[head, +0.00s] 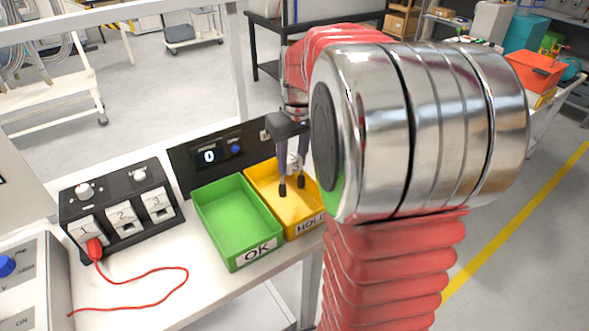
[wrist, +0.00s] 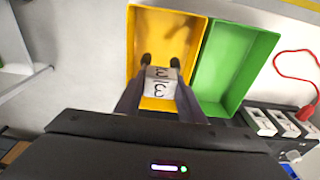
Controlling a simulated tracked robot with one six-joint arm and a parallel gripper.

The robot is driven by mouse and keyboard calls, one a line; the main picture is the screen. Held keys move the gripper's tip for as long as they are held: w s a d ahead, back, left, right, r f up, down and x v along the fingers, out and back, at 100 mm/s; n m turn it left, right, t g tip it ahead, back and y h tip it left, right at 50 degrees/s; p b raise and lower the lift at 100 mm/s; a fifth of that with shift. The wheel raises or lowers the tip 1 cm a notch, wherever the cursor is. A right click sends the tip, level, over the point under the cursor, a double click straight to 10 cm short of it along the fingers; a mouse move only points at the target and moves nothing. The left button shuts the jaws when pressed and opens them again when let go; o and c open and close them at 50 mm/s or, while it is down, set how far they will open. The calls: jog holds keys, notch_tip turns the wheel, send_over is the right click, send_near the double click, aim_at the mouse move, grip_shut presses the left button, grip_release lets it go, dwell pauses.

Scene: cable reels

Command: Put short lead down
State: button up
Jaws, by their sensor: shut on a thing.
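My gripper (head: 292,185) points down over the yellow tray marked HOLD (head: 310,228). In the wrist view my gripper (wrist: 161,62) is shut on a small white block marked 3 (wrist: 159,88), which sits between the fingers above their tips. The block shows partly in the head view, and I see no cable hanging from it. A red lead (head: 150,270) is plugged into the position marked 1 on the black socket box (head: 166,210) and trails loosely over the white bench. The green tray marked OK (head: 262,222) is empty.
A black panel (head: 183,158) with a display reading 0 and a blue knob stands behind the trays. A grey box with a blue button (head: 30,285) stands at the lower left. The white bench (head: 195,285) is clear in front of the green tray.

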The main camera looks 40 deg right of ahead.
aim_at(292, 170)
jog(key=shift+f, duration=1.85)
jog(key=shift+f, duration=0.6)
jog(key=o, duration=1.4)
jog(key=shift+c, duration=0.2)
jog(key=shift+r, duration=0.1)
jog(key=r, duration=0.4)
jog(key=s+r, duration=0.1)
jog(key=r, duration=0.8)
jog(key=shift+s, duration=0.2)
